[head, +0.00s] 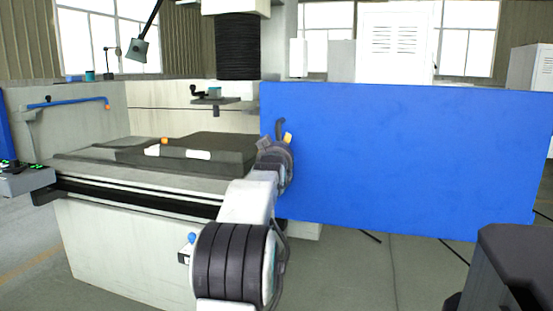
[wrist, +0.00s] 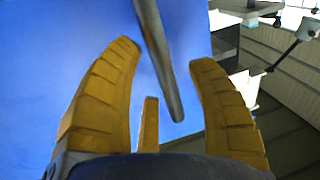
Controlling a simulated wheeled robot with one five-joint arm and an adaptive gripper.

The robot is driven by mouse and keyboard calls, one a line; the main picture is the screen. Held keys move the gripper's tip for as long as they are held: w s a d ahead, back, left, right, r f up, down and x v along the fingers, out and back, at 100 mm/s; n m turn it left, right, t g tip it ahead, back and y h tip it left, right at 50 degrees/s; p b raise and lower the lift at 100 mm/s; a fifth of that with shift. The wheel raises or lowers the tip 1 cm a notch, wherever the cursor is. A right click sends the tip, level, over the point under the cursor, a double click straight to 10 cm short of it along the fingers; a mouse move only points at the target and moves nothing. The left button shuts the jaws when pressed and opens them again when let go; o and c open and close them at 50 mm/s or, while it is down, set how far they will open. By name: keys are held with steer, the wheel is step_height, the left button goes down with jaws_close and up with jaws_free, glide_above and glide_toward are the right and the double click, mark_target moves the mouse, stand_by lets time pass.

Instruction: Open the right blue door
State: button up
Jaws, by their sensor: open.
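The right blue door (head: 400,160) is a large flat panel filling the right half of the head view. It also fills the left and middle of the wrist view (wrist: 60,50). A dark grey bar handle (wrist: 158,55) slants down between my gripper's yellow fingers in the wrist view. My gripper (wrist: 165,53) is open, with a finger on each side of the bar; I cannot tell whether they touch it. In the head view my gripper (head: 283,138) is at the door's left edge, and my wrist hides part of this edge.
Left of the door is the machine's work table (head: 130,180) with a dark plate (head: 200,148). A black bellows column (head: 238,45) hangs above it. A blue strip (head: 4,130) shows at the far left.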

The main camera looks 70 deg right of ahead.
steer(key=s+a, duration=0.2)
steer(key=a, duration=0.8)
steer(key=shift+a, duration=0.15)
stand_by(0.6)
